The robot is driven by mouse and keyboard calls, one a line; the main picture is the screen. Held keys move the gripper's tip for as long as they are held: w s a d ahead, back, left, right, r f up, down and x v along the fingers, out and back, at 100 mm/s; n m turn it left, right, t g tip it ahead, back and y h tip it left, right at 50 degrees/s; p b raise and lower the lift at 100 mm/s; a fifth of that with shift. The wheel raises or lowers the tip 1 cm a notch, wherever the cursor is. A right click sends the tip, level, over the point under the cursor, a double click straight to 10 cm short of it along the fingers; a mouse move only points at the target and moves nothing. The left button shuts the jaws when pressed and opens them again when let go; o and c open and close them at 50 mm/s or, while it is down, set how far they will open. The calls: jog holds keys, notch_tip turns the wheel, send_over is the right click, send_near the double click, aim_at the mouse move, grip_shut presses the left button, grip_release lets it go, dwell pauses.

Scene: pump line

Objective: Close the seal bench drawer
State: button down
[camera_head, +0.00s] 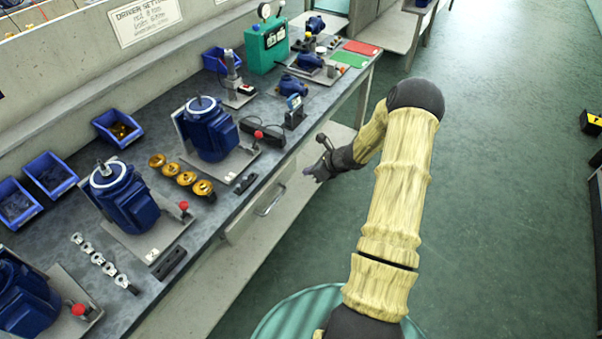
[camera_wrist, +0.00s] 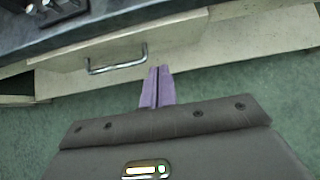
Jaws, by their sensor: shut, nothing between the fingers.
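The seal bench drawer (camera_head: 250,217) is a pale front with a metal bar handle (camera_head: 270,201) under the dark worktop. In the wrist view the drawer front (camera_wrist: 175,45) and its handle (camera_wrist: 117,66) lie ahead of the fingers. The drawer front seems to stand slightly out from the bench; how far is hard to tell. My gripper (camera_head: 309,171) is beside the bench edge, near the right end of the drawer. In the wrist view my gripper (camera_wrist: 158,70) has its purple fingers together and empty, right of the handle. I cannot tell whether the tips touch the drawer.
The worktop (camera_head: 215,222) holds blue motors (camera_head: 210,130), golden rings (camera_head: 186,178), blue bins (camera_head: 118,130) and a green box (camera_head: 266,45). A pale lower shelf (camera_head: 200,290) runs under the bench.

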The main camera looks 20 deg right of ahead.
jog(key=shift+v, duration=2)
jog(key=c, duration=1.7)
grip_release()
jog(key=shift+a, duration=0.1)
jog(key=shift+o, duration=1.1)
jog(key=s+a+r+n+g, duration=0.1)
jog(key=s+a+r+n, duration=0.1)
jog(key=a+r+n, duration=0.1)
jog(key=shift+a+n+g, duration=0.4)
jog(key=shift+a+n, duration=0.4)
jog(key=shift+a, duration=0.2)
jog(key=s+a+r+n+g+h, duration=0.1)
jog(key=s+a+r+n+h, duration=0.1)
jog(key=s+a+r+n, duration=0.5)
jog(key=s+a+r+n+g+h, duration=0.2)
jog(key=s+a+r+n, duration=0.5)
jog(key=s+n, duration=0.6)
jog(key=n+h, duration=0.1)
jog(key=n, duration=0.3)
jog(key=shift+r+n, duration=0.3)
jog(key=shift+r, duration=0.1)
jog(key=shift+d, duration=0.1)
